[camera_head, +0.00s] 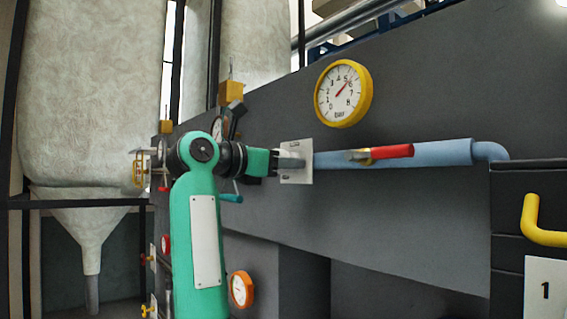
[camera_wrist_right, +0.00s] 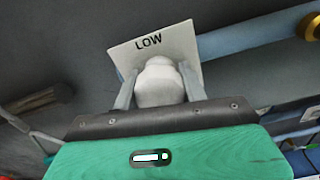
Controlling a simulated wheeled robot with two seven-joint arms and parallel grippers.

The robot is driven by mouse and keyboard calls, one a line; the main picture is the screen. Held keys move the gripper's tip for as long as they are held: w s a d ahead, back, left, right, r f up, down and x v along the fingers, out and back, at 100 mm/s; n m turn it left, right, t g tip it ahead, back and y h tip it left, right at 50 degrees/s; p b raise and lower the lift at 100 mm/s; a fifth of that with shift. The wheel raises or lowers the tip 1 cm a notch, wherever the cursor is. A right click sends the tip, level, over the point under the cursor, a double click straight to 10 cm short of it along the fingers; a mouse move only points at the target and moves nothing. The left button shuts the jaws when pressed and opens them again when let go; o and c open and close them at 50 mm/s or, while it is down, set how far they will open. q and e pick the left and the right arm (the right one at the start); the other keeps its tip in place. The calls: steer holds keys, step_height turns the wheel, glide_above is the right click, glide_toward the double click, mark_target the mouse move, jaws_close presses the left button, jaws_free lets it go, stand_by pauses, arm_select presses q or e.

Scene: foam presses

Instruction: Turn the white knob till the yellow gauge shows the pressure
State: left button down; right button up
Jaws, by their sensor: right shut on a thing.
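The yellow gauge (camera_head: 343,93) is on the dark grey panel in the head view. Its red needle points up and right, close to the 5. The white knob (camera_wrist_right: 160,82) shows in the right wrist view in front of a white plate (camera_wrist_right: 180,45) marked LOW. My right gripper (camera_wrist_right: 158,88) has its two fingers on either side of the knob and is shut on it. In the head view my right gripper (camera_head: 290,163) reaches the white plate (camera_head: 304,160) from the left and hides the knob. My left gripper is in neither view.
A blue pipe (camera_head: 435,154) runs right from the plate, with a red-handled valve (camera_head: 390,152) on it. An orange gauge (camera_head: 241,289) sits below my right arm. A yellow handle (camera_head: 540,225) sticks out at the far right.

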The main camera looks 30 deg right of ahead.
steer(key=shift+m+b, duration=0.35)
steer(key=shift+m, duration=0.95)
steer(key=o, duration=1)
steer(key=shift+a+f, duration=0.1)
steer(key=shift+a, duration=0.2)
steer(key=s+a+b, duration=0.1)
steer(key=a+b, duration=0.4)
steer(key=a, duration=0.8)
